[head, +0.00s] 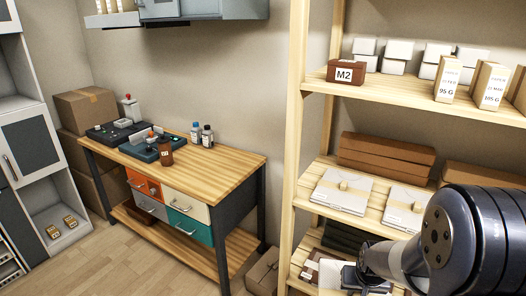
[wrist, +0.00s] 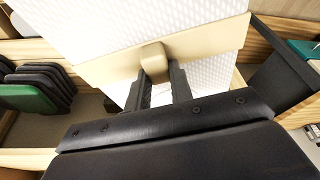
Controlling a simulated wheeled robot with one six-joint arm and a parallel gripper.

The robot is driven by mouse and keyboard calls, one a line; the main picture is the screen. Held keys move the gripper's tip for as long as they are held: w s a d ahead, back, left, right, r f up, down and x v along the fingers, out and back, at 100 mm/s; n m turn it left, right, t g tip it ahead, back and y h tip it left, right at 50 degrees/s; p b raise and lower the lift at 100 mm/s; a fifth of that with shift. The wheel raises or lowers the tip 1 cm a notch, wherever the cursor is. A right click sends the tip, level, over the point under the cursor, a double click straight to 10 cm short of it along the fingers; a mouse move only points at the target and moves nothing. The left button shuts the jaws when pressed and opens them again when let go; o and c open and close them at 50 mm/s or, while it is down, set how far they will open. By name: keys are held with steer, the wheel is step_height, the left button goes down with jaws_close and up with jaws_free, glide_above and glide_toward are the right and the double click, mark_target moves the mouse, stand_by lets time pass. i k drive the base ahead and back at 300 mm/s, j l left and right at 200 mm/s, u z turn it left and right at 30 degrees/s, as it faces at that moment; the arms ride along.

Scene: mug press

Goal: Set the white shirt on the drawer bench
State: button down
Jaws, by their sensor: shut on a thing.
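The white shirt (wrist: 215,55) is a flat, white textured bundle with a beige band and a tan knob, filling the top of the wrist view. My gripper (wrist: 158,80) is shut on the knob (wrist: 153,58), its two dark fingers either side of it. In the head view my gripper (head: 368,280) is low at the right, by the lower shelf, partly cut off by the frame edge. The drawer bench (head: 235,165) stands to the left with a wooden top and orange, cream, grey and teal drawers. Its front right top is bare.
Control boxes (head: 125,132), a brown cup (head: 166,152) and small bottles (head: 202,135) occupy the bench's back and left. A wooden shelf rack (head: 300,130) holds banded white packages (head: 341,190) and boxes. A carton (head: 263,272) is on the floor between.

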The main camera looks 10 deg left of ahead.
mark_target(215, 171)
steer(key=i+j+u, duration=0.2)
steer(key=j+u, duration=0.15)
steer(key=u, duration=0.15)
steer(key=i+j+u, duration=0.3)
steer(key=u, duration=0.2)
steer(key=i+j+u, duration=0.15)
steer(key=i+u, duration=0.15)
steer(key=u, duration=0.2)
steer(key=i+j+z, duration=0.15)
steer(key=i, duration=0.25)
steer(key=i+j+z, duration=0.15)
steer(key=i, duration=0.2)
steer(key=i+j+z, duration=0.1)
steer(key=i, duration=0.25)
steer(key=i+j+z, duration=0.2)
steer(key=z, duration=0.25)
steer(key=i+j+z, duration=0.25)
steer(key=z, duration=0.2)
steer(key=i+j+z, duration=0.15)
steer(key=j+z, duration=0.2)
steer(key=z, duration=0.15)
steer(key=i+j+z, duration=0.1)
steer(key=j+z, duration=0.65)
steer(key=z, duration=0.15)
